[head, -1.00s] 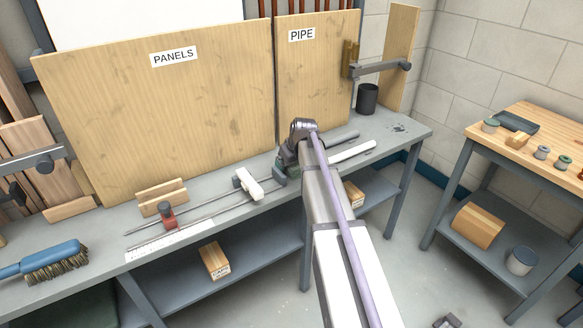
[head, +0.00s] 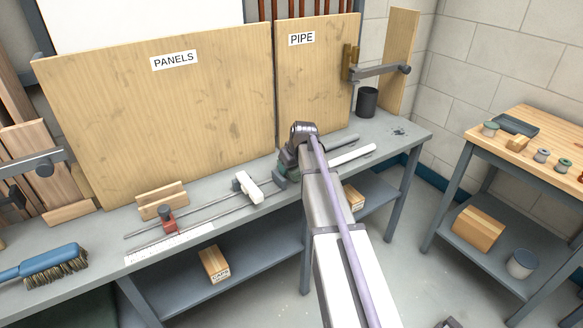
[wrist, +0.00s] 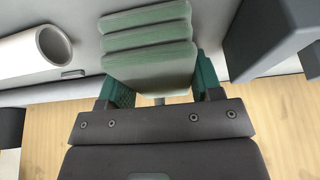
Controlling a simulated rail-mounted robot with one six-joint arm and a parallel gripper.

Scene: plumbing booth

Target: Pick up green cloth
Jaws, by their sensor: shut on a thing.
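The green cloth (wrist: 150,45) shows in the wrist view as a folded stack of pale green layers. It sits between the two fingers of my gripper (wrist: 157,92), which have green pads and are shut on it. In the head view the cloth shows only as a small dark green patch (head: 288,168) beside my arm's end, over the bench. My wrist and arm hide most of the cloth and the fingers there. I cannot tell whether the cloth touches the bench top.
A white pipe (head: 352,154) and a grey pipe lie just right of my gripper. A bar clamp with a white block (head: 248,187) lies to the left. The PIPE panel (head: 315,90) stands close behind. A black cup (head: 367,102) stands at the back right.

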